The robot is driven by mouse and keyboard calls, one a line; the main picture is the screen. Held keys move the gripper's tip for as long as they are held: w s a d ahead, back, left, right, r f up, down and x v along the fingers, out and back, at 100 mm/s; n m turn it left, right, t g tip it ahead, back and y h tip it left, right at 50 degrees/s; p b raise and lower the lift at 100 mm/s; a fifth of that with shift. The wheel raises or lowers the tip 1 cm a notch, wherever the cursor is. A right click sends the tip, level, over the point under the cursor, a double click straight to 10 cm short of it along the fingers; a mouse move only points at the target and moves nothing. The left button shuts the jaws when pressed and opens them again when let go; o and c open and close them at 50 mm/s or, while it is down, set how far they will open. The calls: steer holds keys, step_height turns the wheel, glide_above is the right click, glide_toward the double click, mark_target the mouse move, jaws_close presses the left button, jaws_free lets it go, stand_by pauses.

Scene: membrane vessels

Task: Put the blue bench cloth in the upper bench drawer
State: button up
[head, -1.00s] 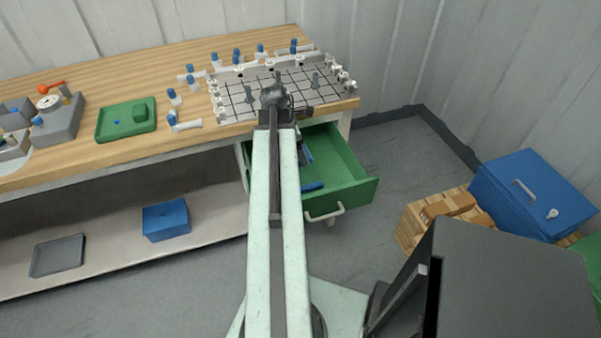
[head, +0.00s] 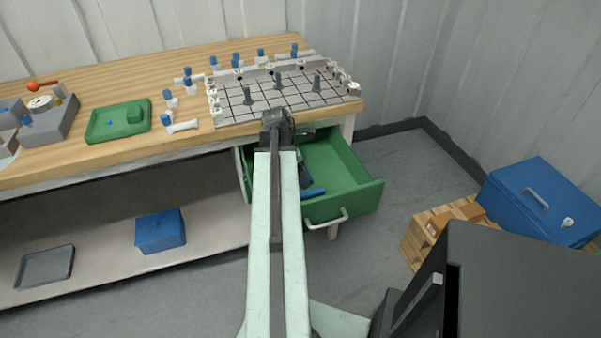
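The green bench drawer (head: 351,204) is pulled open under the right end of the workbench. Inside it lie a bright blue piece (head: 312,193) and a darker blue piece (head: 304,174). I cannot tell whether either is the bench cloth, and no clear cloth shows elsewhere. My gripper (head: 279,118) is seen from behind, at the bench's front edge by the pegged grid plate and above the drawer's left rear. My arm hides its fingers and part of the drawer's left side. Whether it holds anything is not visible.
On the bench are the grid plate (head: 286,92), blue-capped vials, a green tray (head: 104,126) and a grey block (head: 52,120). A blue box (head: 160,230) and grey tray (head: 45,267) sit on the lower shelf. A wooden crate (head: 421,245) and blue case (head: 540,200) stand right.

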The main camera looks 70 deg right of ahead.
steer(key=shift+o, duration=0.9)
steer(key=shift+r+p, duration=0.55)
steer(key=p+v, duration=1)
steer(key=v, duration=0.1)
steer(key=shift+p, duration=0.35)
steer(key=shift+w+a+r, duration=0.1)
steer(key=shift+w+a, duration=0.05)
steer(key=shift+w, duration=0.1)
